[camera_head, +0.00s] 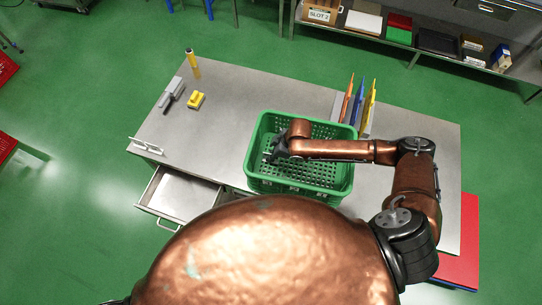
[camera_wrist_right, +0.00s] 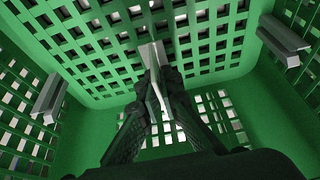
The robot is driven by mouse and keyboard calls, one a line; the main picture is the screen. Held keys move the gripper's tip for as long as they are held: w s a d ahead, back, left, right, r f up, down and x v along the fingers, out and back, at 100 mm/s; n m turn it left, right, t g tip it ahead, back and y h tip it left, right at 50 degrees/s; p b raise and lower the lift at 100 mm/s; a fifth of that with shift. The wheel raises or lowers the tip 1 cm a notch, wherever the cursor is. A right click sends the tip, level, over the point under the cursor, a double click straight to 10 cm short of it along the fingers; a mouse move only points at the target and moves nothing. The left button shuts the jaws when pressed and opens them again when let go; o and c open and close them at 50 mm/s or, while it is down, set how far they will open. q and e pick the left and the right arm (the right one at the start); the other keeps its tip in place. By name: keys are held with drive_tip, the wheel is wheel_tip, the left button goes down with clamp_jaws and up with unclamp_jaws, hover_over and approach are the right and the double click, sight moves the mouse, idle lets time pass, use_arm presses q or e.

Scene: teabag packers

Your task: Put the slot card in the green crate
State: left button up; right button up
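The green crate (camera_head: 300,188) stands on the grey table, its walls and floor perforated. In the right wrist view its floor and walls (camera_wrist_right: 95,130) surround my right gripper (camera_wrist_right: 160,88). In the head view the right gripper (camera_head: 275,150) reaches inside the crate, near its left side. Its dark fingers are close together on a thin pale piece (camera_wrist_right: 152,58), seen nearly edge-on; it looks like the slot card, though no print shows. The piece sticks out past the fingertips, and I cannot tell whether it touches the crate floor. My left gripper is not in view.
On the table (camera_head: 225,100) are a yellow block (camera_head: 196,100), a grey tool (camera_head: 171,92) and a yellow-topped cylinder (camera_head: 191,58). An open drawer (camera_head: 180,195) juts out at front left. The left tabletop is mostly clear.

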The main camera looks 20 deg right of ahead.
drive_tip(key=o, duration=0.4)
drive_tip(key=shift+r, duration=0.1)
drive_tip(key=v, duration=1.2)
